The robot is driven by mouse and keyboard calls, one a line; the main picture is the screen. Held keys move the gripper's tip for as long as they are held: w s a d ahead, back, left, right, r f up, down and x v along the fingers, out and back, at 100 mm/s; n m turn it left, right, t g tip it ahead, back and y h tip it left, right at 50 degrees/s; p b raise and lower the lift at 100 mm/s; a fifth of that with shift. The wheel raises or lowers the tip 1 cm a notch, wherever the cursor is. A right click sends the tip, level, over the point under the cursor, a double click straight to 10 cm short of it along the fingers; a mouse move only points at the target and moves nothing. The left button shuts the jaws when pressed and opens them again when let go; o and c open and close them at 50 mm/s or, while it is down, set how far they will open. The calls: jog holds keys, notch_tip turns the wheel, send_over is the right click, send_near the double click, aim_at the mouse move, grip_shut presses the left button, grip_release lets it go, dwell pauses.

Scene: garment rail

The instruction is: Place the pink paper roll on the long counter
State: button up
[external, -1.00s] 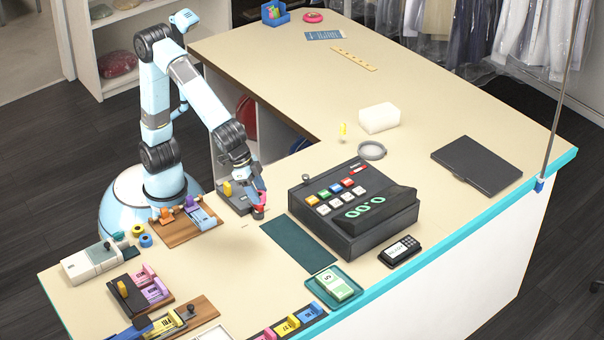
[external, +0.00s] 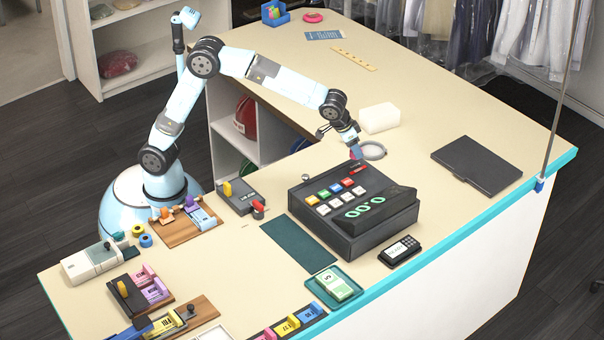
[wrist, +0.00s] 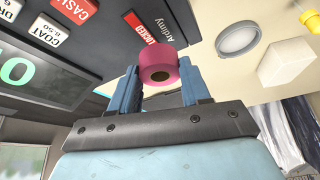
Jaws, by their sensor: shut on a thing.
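The pink paper roll (wrist: 158,58) is held between the blue fingers of my gripper (wrist: 158,72) in the wrist view, its dark core facing the camera. In the external view my gripper (external: 356,153) is near the far edge of the cash register, beside the grey ring; the roll is hardly visible there. The long counter (external: 450,115) is beige with a teal edge and runs to the upper left. I cannot tell the roll's exact height above it.
The black cash register (external: 335,222) stands close to my gripper. A grey ring (external: 374,151) and a white block (external: 380,118) lie just beyond. A dark flat case (external: 477,165) lies to the right. The counter beyond the white block has bare room.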

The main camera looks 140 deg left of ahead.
jog(key=s+a+f+n, duration=0.2)
jog(key=s+a, duration=0.4)
jog(key=a, duration=0.6)
jog(key=shift+g, duration=0.4)
jog(key=w+a+f, duration=0.9)
jog(key=shift+w+a, duration=0.15)
jog(key=shift+w+a+f, duration=0.2)
jog(key=shift+f, duration=1.65)
jog(key=shift+f, duration=0.15)
jog(key=o, duration=1)
